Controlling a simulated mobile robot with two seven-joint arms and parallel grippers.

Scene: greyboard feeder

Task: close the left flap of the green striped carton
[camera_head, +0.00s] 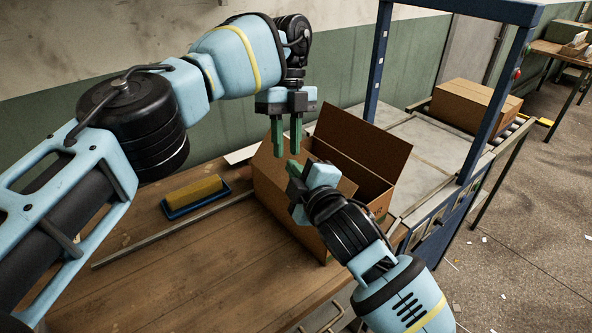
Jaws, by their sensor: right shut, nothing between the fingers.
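The brown carton (284,217) stands at the table's right end, partly hidden by my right gripper and wrist. The carton's left top edge and left flap are largely covered by my grippers, so the flap's angle is unclear. My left gripper (287,150) points down over the carton's left part, with an empty gap between its green fingers. My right gripper (293,186) is shut and empty at the carton's near-left top; contact is unclear.
A yellow block in a blue tray (169,212) lies on the wooden table (190,285), with a metal strip (150,243) in front. A blue frame (488,95) and a conveyor stand at right, with another carton (474,103). The table's front left is clear.

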